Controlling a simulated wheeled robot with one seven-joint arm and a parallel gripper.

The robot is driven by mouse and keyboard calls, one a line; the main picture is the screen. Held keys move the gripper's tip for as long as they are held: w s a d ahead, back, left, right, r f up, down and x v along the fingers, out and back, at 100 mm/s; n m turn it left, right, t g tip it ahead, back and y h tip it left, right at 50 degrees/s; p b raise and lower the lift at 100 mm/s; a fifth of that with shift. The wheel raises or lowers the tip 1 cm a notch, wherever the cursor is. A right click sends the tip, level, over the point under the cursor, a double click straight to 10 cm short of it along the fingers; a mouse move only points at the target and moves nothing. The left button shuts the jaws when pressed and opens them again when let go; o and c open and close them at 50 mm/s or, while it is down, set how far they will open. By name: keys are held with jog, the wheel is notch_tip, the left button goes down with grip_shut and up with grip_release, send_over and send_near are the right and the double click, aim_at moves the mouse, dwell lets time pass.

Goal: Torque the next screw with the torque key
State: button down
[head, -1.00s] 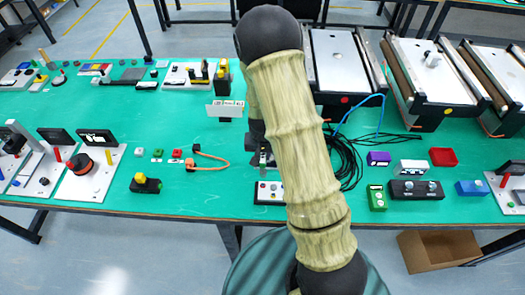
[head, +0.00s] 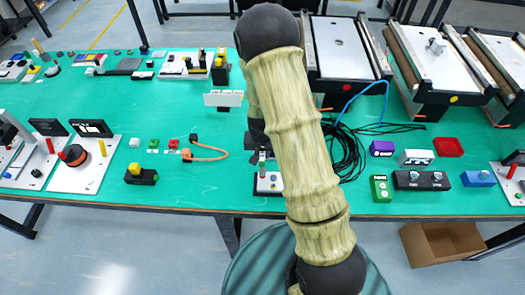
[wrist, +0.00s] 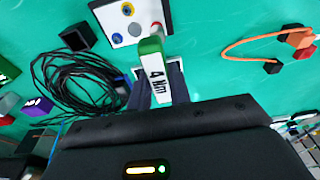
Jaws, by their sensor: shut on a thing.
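My gripper (wrist: 159,88) is shut on the torque key (wrist: 154,68), a white body marked "4 Nm" with a green end. The small white screw plate (wrist: 117,12) lies just beyond the key in the wrist view. I cannot tell whether the key touches a screw. In the head view the plate (head: 268,188) is partly behind my arm, and my gripper is mostly hidden above it.
A coil of black cable (head: 346,155) lies right of the plate. An orange cable (head: 209,157) lies to its left. A green box (head: 380,188) and a dark two-knob box (head: 420,180) stand further right. Clear green table lies left of the plate.

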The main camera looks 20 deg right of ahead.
jog(key=shift+f, duration=0.4)
jog(key=n+b, duration=0.2)
jog(key=n, duration=0.1)
jog(key=shift+f+y, duration=0.15)
jog(key=shift+y, duration=0.15)
jog(key=n, duration=0.4)
jog(key=shift+r+n+y, duration=0.2)
jog(key=shift+n+y, duration=0.1)
jog(key=n+p, duration=0.1)
jog(key=n, duration=0.2)
jog(key=shift+a+n+y, duration=0.1)
jog(key=shift+n+y, duration=0.2)
jog(key=shift+n, duration=0.1)
jog(key=shift+f+b, duration=0.6)
jog(key=shift+f, duration=0.15)
